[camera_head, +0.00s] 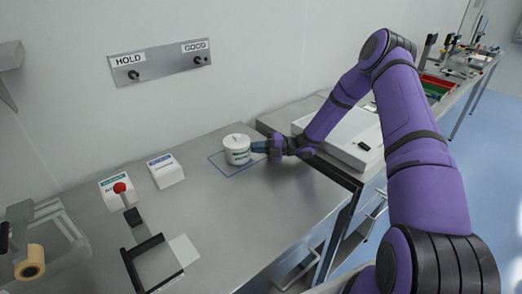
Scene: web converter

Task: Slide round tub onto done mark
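The round tub (237,150) is white with a lid and dark lettering. It stands upright on the steel table, over the upper part of a blue outlined square (238,174) marked on the table top. The front part of the square is bare. My gripper (258,147) comes in low from the right, its fingertips at the tub's right side. They touch or nearly touch the tub; I cannot tell which. The finger gap is too small to make out.
Two white labelled boxes (166,171) stand left of the tub, with a red knob (119,187) by the left one. A black-edged frame (153,262) lies in front. A wall plate (160,62) reads HOLD and GOOD. A white tray (347,137) is at right. The table's middle is clear.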

